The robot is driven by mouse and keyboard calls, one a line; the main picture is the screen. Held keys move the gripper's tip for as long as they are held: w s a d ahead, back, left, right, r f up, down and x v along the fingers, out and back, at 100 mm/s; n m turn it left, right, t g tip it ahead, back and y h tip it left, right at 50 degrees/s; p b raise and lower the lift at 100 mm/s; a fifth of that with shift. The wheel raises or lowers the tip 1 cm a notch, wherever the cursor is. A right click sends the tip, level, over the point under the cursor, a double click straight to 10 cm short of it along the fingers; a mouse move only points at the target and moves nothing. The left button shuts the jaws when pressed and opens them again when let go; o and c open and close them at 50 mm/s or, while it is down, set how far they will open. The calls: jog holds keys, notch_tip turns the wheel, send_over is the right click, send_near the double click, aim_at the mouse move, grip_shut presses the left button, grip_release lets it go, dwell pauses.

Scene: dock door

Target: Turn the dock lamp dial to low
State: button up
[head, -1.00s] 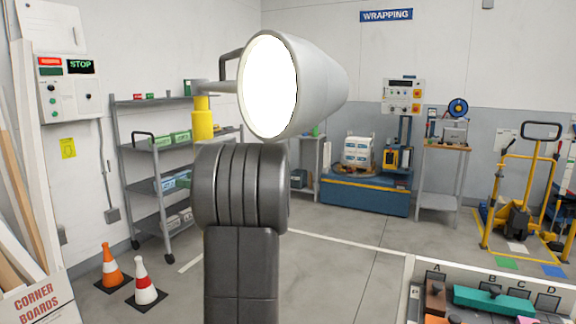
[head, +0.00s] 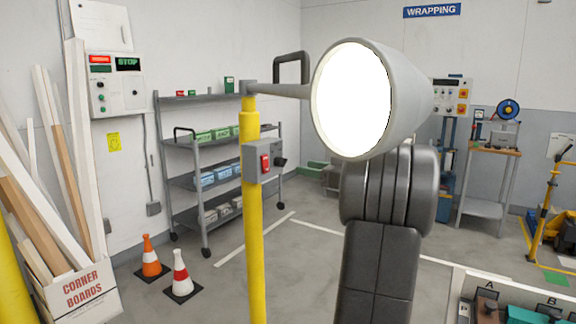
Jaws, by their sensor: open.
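The dock lamp (head: 425,95) has a large pale conical head with a glowing white face. It hangs on a side arm from a yellow post (head: 254,240). A grey control box (head: 260,146) is fixed to the post below the lamp. It carries a red rocker switch (head: 265,163) and a small black dial (head: 280,162) on its right side. The dial's setting and markings are too small to read. My dark grey arm stands to the right of the box, partly behind the lamp head. My gripper is not in view.
A grey shelf cart (head: 205,182) with bins stands behind the post. Two cones (head: 181,275) stand on the floor to the left, beside a corner boards box (head: 80,292). A sorting tray (head: 455,296) is at bottom right. The floor between post and arm looks clear.

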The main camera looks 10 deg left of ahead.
aim_at(286, 163)
jog(key=x, duration=0.7)
jog(key=shift+a, duration=0.35)
jog(key=shift+w, duration=0.1)
jog(key=c, duration=1)
jog(key=shift+n, duration=0.3)
jog(key=n+b, duration=0.8)
jog(key=n, duration=1.3)
jog(key=shift+n, duration=0.3)
